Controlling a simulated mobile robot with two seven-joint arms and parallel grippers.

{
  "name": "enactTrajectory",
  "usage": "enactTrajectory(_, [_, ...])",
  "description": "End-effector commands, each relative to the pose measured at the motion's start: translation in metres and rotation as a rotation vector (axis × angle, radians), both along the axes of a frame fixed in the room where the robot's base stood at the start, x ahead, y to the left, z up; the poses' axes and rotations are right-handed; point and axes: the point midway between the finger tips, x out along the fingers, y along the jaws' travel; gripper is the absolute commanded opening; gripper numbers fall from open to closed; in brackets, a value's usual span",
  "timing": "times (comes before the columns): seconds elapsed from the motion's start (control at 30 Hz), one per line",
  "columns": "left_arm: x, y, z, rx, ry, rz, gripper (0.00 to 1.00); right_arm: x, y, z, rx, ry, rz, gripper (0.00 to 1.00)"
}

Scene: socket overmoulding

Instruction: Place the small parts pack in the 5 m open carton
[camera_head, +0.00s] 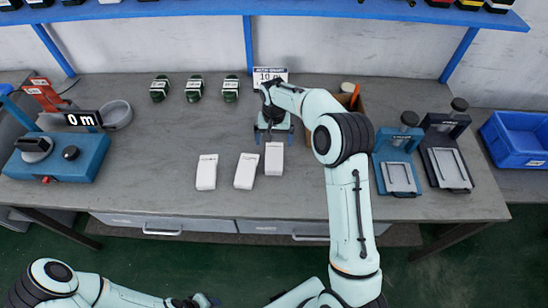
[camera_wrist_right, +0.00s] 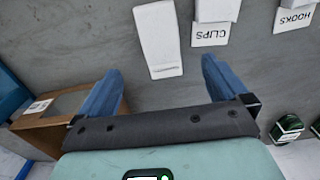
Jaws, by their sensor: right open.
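Three white packs lie in a row on the grey bench: a left one (camera_head: 206,172), a middle one (camera_head: 245,171) and a right one (camera_head: 274,159). In the right wrist view two carry labels, CLIPS (camera_wrist_right: 211,34) and HOOKS (camera_wrist_right: 294,19); the nearest pack (camera_wrist_right: 158,38) shows no readable label. My right gripper (camera_wrist_right: 160,85) is open and empty, just behind the right pack. A brown open carton (camera_wrist_right: 35,136) stands beside it, partly hidden by my right arm in the head view. No 5 m mark is readable on it. My left gripper (camera_head: 195,301) is low at the bottom edge, its jaws unclear.
A "10 m" sign (camera_head: 269,74) stands at the back. Several green-and-black items (camera_head: 195,88) stand left of it. A blue device (camera_head: 60,157) with a "0 m" display is at left. Two presses (camera_head: 397,165) and a blue bin (camera_head: 519,140) are at right.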

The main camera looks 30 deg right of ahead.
Motion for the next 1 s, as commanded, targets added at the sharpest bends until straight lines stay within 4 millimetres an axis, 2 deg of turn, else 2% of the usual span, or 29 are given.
enactTrajectory(0.03, [-0.002, 0.000, -0.002, 0.000, 0.002, 0.000, 0.43, -0.002, 0.000, -0.014, 0.001, 0.008, 0.000, 1.00])
enactTrajectory(0.2, [-0.003, 0.000, -0.003, 0.000, 0.003, 0.000, 0.43, -0.002, 0.000, -0.045, 0.002, 0.006, -0.001, 1.00])
enactTrajectory(0.47, [-0.002, 0.000, -0.002, 0.000, 0.002, 0.000, 0.43, -0.001, 0.000, -0.066, 0.001, 0.002, -0.001, 1.00])
enactTrajectory(0.8, [0.004, 0.000, 0.004, 0.000, -0.004, 0.000, 0.43, 0.000, 0.000, -0.110, 0.002, 0.001, -0.001, 1.00])
enactTrajectory(1.0, [0.004, 0.000, 0.004, 0.000, -0.004, 0.000, 0.43, 0.000, 0.000, -0.114, 0.001, 0.000, -0.001, 1.00])
